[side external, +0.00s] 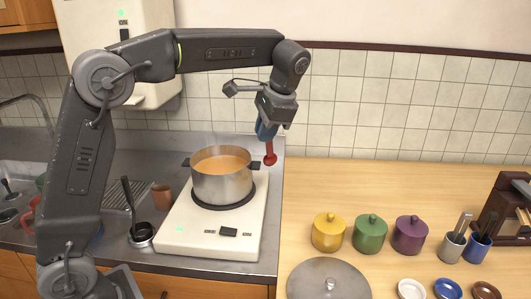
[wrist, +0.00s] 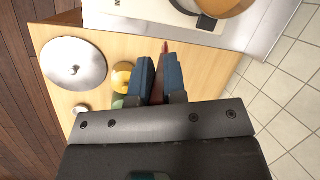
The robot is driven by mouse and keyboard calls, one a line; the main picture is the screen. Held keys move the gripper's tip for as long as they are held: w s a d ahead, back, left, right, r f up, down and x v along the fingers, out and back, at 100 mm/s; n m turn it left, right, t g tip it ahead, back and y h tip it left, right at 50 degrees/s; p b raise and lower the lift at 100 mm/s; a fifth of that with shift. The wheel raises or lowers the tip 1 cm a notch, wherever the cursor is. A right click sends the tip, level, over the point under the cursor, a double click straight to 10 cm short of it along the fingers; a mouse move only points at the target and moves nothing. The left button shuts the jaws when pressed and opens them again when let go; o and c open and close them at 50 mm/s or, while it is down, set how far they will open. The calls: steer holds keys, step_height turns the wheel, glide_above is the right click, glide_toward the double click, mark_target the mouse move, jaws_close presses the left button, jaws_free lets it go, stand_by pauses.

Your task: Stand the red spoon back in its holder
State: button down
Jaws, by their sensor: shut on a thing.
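My gripper (side external: 267,132), with blue fingers, is in the air to the right of the steaming pot. It is shut on the red spoon (side external: 270,159), whose red end hangs down below the fingers, just right of the pot's handle. A grey cup (side external: 452,246) and a blue cup (side external: 477,247) with utensils stand at the right of the counter. I cannot tell which container is the spoon's holder.
The pot (side external: 222,185) of orange soup sits on a white stove (side external: 190,240). Yellow (side external: 328,233), green (side external: 370,235) and purple (side external: 409,236) lidded jars stand in a row behind a metal lid (side external: 328,281). The wooden counter behind the jars is clear.

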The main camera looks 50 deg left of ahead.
steer(key=s+a+m+g, duration=0.1)
steer(key=s+a+m, duration=0.1)
steer(key=s+a, duration=0.6)
steer(key=s+a+m, duration=0.1)
steer(key=s+a, duration=0.3)
steer(key=a, duration=0.8)
steer(key=s+a+m+g, duration=0.1)
steer(key=s+a+m, duration=0.1)
steer(key=s+a, duration=0.6)
step_height(320, 180, down, 17)
steer(key=w+a, duration=0.2)
steer(key=shift+a+h, duration=0.15)
steer(key=shift+h, duration=0.25)
steer(key=shift+f, duration=0.6)
steer(key=c, duration=0.5)
jaws_free()
